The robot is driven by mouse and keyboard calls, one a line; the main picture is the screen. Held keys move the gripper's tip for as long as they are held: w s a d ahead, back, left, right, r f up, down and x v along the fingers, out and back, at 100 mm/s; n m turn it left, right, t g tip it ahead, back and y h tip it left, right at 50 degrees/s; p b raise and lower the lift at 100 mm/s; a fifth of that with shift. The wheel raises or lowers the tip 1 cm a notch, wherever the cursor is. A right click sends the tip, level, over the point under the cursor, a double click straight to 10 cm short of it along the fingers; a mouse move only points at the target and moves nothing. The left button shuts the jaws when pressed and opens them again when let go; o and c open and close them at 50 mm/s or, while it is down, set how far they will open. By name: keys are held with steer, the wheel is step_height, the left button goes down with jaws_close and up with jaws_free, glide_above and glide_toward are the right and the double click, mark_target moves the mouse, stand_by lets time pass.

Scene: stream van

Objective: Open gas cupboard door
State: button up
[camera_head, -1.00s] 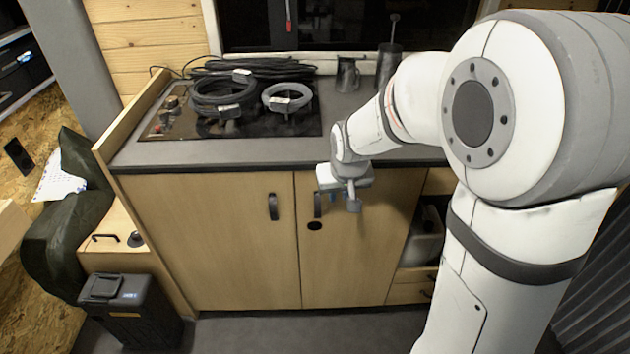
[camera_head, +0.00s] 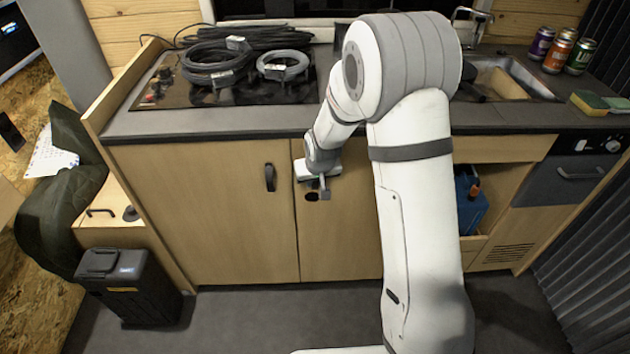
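Two light wooden cupboard doors sit side by side under the counter, both flush and closed. The left door (camera_head: 205,220) has a dark upright handle (camera_head: 270,177) near its right edge. No label shows which one is the gas cupboard. My gripper (camera_head: 319,186) is in front of the upper left of the right door, just above and right of the hole.
The worktop (camera_head: 215,121) overhangs just above my gripper and bears a hob (camera_head: 150,95) with coiled cables (camera_head: 215,65). My arm covers the right door's right side. An open compartment with a blue container (camera_head: 470,205) is farther right. A black bin (camera_head: 128,285) stands at lower left.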

steer(key=shift+f, duration=0.1)
steer(key=shift+c, duration=0.4)
jaws_close()
